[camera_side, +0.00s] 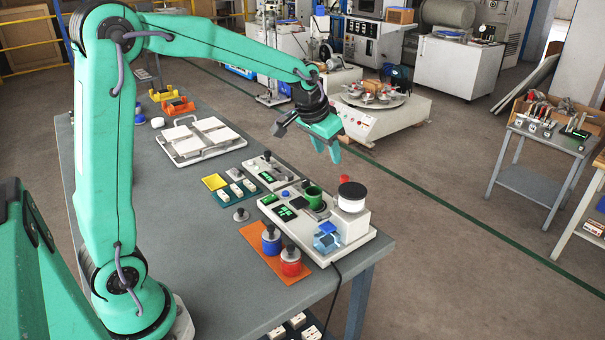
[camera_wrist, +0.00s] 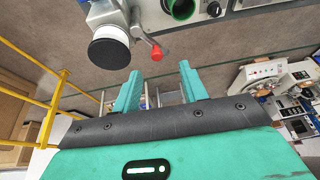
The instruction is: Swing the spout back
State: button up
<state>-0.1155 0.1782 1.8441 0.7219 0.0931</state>
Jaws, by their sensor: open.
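The tester (camera_side: 348,258) is a pale bench unit near the table's right end, with a white and black round cap (camera_side: 351,193) on a block. A red knob (camera_side: 344,179) shows by the cap; in the wrist view the red knob (camera_wrist: 156,53) sits on a short metal arm beside the cap (camera_wrist: 110,52). I cannot tell for sure which part is the spout. A green cup (camera_side: 313,198) stands left of the cap; it also shows in the wrist view (camera_wrist: 182,8). My gripper (camera_side: 328,156) is open and empty above and behind the unit, apart from the knob.
A clear blue box (camera_side: 326,241) is at the unit's front. An orange mat (camera_side: 259,243) holds a blue jar (camera_side: 271,241) and a red jar (camera_side: 291,263). A white tray with tiles (camera_side: 198,140) lies farther back.

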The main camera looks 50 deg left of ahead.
jog(key=s+d+r, duration=0.2)
jog(key=s, duration=0.6)
jog(key=s+d+r, duration=0.2)
jog(key=s+r, duration=0.1)
jog(key=s, duration=0.6)
jog(key=shift+d+r+t, duration=0.15)
jog(key=shift+r+t, duration=0.1)
jog(key=shift+t, duration=0.05)
jog(key=shift+s, duration=0.1)
jog(key=shift+w+a+f+n+g+h, duration=0.1)
jog(key=shift+w+a+f+g, duration=0.65)
jog(key=shift+w, duration=3.15)
jog(key=shift+w+a+f+n+g+h, duration=0.1)
jog(key=shift+w+a+f+g, duration=0.25)
jog(key=shift+w+f+g, duration=2.25)
jog(key=shift+w+a+r+n+t+h, duration=0.15)
jog(key=shift+w+a+t, duration=0.5)
jog(key=shift+w, duration=4.6)
